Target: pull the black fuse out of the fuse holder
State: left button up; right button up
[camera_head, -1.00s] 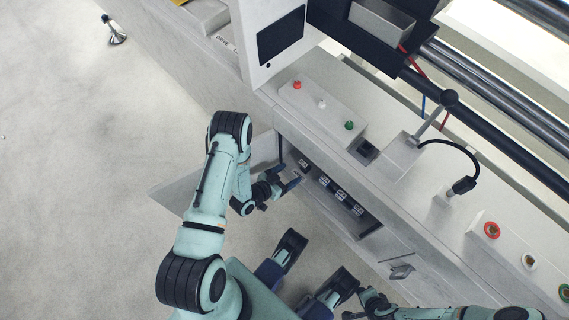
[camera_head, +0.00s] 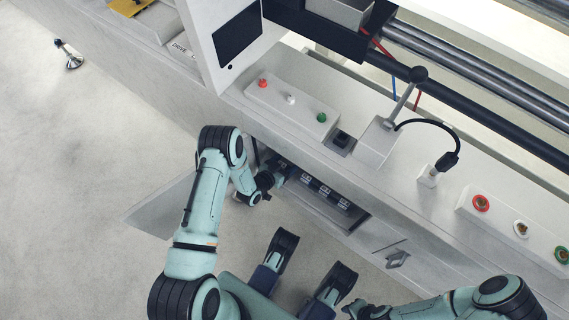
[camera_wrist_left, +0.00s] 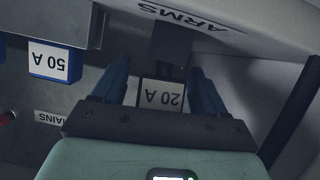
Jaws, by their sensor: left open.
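The black fuse (camera_wrist_left: 162,80), with a white "20 A" label upside down, is in the left wrist view at centre, in front of a dark grey fuse holder (camera_wrist_left: 172,42). The blue fingers of my left gripper (camera_wrist_left: 160,90) are open, one on each side of the fuse; I cannot tell whether they touch it. In the head view, my left gripper (camera_head: 282,176) reaches into the left end of the open cabinet bay and hides the fuse. My right gripper (camera_head: 358,309) is low in the head view, away from the bay; its jaws are too small to read.
A blue fuse labelled "50 A" (camera_wrist_left: 55,62) sits left of my left gripper in the wrist view. Several labelled fuses (camera_head: 328,192) line the bay in the head view. The cabinet door (camera_head: 158,208) hangs open at left. Push buttons (camera_head: 291,99) sit on the top.

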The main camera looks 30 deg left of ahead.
pick_arm(q)
jog(key=c, duration=1.1)
jog(key=shift+c, duration=0.2)
jog(key=shift+r, duration=0.2)
jog(key=shift+r+p, duration=1.25)
jog(key=shift+r, duration=0.15)
jog(key=shift+r+p, duration=1.2)
jog(key=shift+r, duration=0.2)
jog(key=shift+r+p, duration=1)
jog(key=shift+r, duration=0.45)
